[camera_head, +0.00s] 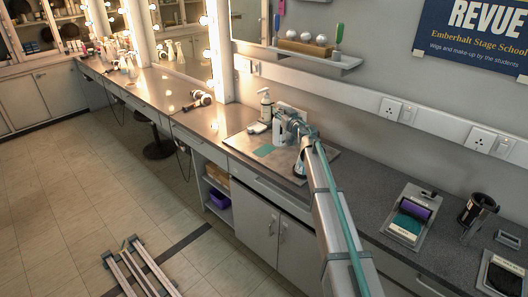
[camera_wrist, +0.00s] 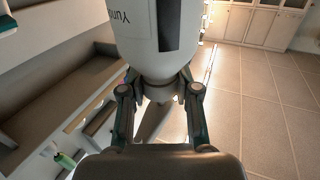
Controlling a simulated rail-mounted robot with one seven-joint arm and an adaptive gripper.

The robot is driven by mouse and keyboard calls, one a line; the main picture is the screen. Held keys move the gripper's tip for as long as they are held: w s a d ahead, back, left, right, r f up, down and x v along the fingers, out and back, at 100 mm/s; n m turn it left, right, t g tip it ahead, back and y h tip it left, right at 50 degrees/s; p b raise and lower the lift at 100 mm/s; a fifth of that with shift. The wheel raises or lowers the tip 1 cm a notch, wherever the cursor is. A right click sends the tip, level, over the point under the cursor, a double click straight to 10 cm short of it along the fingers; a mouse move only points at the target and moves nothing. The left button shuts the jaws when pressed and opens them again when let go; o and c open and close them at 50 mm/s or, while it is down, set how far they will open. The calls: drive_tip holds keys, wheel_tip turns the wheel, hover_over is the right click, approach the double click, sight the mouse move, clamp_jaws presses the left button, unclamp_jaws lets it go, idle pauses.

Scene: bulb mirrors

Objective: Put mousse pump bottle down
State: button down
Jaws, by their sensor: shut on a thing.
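A white bottle (camera_wrist: 145,48) with dark lettering and a dark vertical strip fills the top middle of the wrist view. My gripper (camera_wrist: 160,88) is shut on it, with one finger on each side; its upper part is cut off by the picture edge. In the head view my gripper (camera_head: 291,122) is over a grey board on the counter, and a white body (camera_head: 279,133) shows beside it, partly hidden by my arm. I cannot tell whether the held bottle touches the board.
The grey board (camera_head: 322,164) carries a teal patch (camera_head: 264,149). A white pump bottle (camera_head: 265,107) stands behind it, near the wall. A hair dryer (camera_head: 198,100) lies to the left. A tray (camera_head: 408,216) and a black holder (camera_head: 474,216) stand to the right. Between board and tray the counter is clear.

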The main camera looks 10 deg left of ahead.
drive_tip(key=w+a+f, duration=0.4)
drive_tip(key=w+a, duration=0.2)
drive_tip(key=w, duration=0.3)
drive_tip(key=w+a+f, duration=0.2)
drive_tip(key=w+f, duration=0.1)
drive_tip(key=f, duration=0.6)
drive_tip(key=shift+w+a, duration=0.15)
drive_tip(key=shift+w, duration=0.1)
drive_tip(key=shift+f, duration=0.1)
drive_tip(key=c, duration=0.8)
unclamp_jaws()
drive_tip(key=shift+c, duration=0.2)
